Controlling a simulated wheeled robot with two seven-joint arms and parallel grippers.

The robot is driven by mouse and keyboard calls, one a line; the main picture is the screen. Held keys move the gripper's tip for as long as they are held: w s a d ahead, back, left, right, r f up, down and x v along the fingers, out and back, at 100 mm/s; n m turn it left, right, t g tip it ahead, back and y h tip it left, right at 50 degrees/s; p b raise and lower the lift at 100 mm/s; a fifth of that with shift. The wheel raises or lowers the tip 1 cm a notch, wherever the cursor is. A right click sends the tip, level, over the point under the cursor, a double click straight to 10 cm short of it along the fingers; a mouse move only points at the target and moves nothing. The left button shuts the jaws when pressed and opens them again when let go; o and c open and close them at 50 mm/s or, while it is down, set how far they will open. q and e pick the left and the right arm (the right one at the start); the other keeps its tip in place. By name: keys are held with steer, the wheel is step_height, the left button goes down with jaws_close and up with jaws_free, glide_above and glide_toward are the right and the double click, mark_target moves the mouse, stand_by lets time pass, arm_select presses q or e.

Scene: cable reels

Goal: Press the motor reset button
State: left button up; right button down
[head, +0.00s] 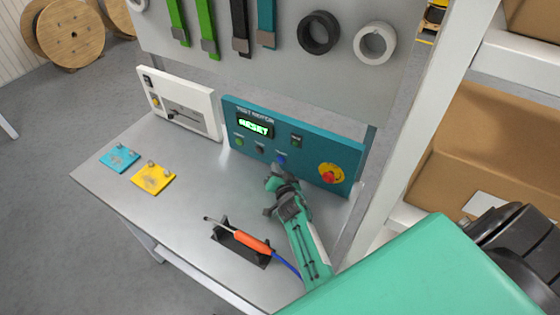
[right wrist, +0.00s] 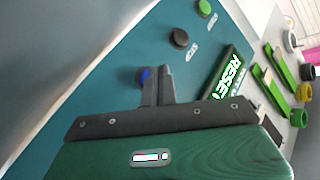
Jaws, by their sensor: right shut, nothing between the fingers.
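The teal motor tester panel (head: 300,152) stands at the back of the bench. Its display (head: 255,126) reads RESET in lit green letters. A blue button (head: 281,158) sits low on the panel, between a dark knob (head: 260,148) and the red stop button (head: 329,177) on yellow. My right gripper (head: 272,171) is shut and empty, its fingertips right by the blue button. In the right wrist view, the fingertips (right wrist: 157,72) partly cover the blue button (right wrist: 144,76); I cannot tell whether they touch it. My left gripper is out of view.
An orange-handled tool (head: 245,240) lies in a black holder beside my right gripper. A blue plate (head: 119,158) and a yellow plate (head: 153,178) lie at left. A white panel (head: 180,103) stands beside the tester. Shelves with cardboard boxes (head: 490,150) are at right.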

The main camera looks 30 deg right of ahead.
stand_by(0.8)
steer(key=shift+w+d, duration=0.25)
steer(key=shift+d, duration=0.1)
steer(key=shift+w+d, duration=0.2)
steer(key=shift+d, duration=0.2)
stand_by(0.7)
steer(key=shift+s+a, duration=0.45)
steer(key=shift+a, duration=0.3)
